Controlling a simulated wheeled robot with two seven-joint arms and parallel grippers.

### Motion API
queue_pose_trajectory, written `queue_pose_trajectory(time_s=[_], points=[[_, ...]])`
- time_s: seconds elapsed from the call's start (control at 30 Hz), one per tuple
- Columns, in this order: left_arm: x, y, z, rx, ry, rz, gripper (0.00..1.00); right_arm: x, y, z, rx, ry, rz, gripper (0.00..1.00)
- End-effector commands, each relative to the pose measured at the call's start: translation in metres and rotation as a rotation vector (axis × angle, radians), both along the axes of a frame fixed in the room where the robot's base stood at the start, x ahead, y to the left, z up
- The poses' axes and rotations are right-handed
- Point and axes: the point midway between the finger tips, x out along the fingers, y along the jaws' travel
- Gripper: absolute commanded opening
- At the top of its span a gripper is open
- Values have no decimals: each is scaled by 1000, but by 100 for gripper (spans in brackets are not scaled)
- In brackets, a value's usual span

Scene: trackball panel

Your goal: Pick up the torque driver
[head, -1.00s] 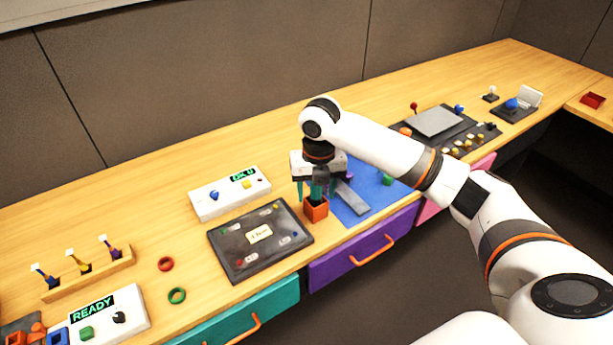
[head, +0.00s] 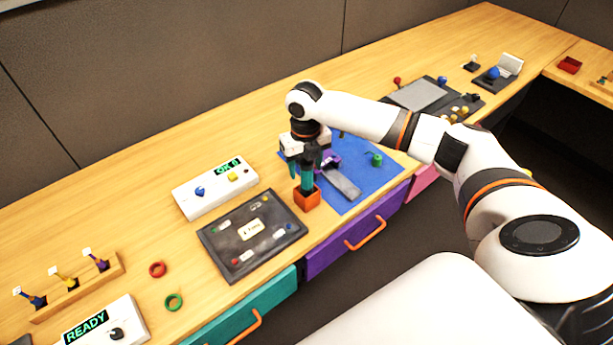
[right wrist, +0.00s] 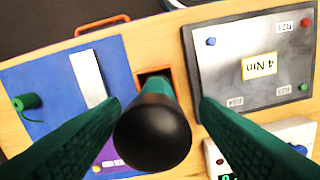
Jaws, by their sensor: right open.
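The torque driver (head: 307,182) stands upright in a small orange holder (head: 307,199) near the front edge of the bench. In the right wrist view the driver (right wrist: 153,125) shows a round black cap end-on, with a teal body behind it going down into the holder (right wrist: 148,76). My right gripper (head: 305,170) is directly above the holder, pointing down. In the right wrist view its two teal fingers (right wrist: 161,108) are open, one on each side of the driver, with visible gaps. In the head view the gripper partly hides the driver's top. My left gripper is not in view.
A dark panel (head: 228,247) labelled with a torque value lies left of the holder, and a white box with a green display (head: 190,203) behind it. A blue mat (head: 385,176) with a grey bar (head: 341,182) lies to the right. Drawers with orange handles (head: 364,233) are below.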

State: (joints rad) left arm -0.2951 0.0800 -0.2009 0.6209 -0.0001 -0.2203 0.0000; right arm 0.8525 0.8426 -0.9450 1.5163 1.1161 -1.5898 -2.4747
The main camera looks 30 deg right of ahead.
Motion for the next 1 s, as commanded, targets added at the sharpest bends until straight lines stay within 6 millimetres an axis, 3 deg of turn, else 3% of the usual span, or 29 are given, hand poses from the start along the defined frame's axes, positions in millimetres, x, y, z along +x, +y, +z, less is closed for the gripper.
queue_pose_trajectory(time_s=[0.07,0.2,0.47,0.5,0.8,1.0], points=[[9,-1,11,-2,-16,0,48,-4,-3,-10,-1,4,-1,57],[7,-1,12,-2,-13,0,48,-3,-2,-28,-1,2,0,57],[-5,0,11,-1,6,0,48,-3,-3,-34,-1,-1,0,57],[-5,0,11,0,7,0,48,-3,-3,-34,-1,-1,0,55],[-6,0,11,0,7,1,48,-3,-3,-33,-1,-1,0,8],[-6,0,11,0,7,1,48,-2,-3,-32,-1,-3,0,8]])
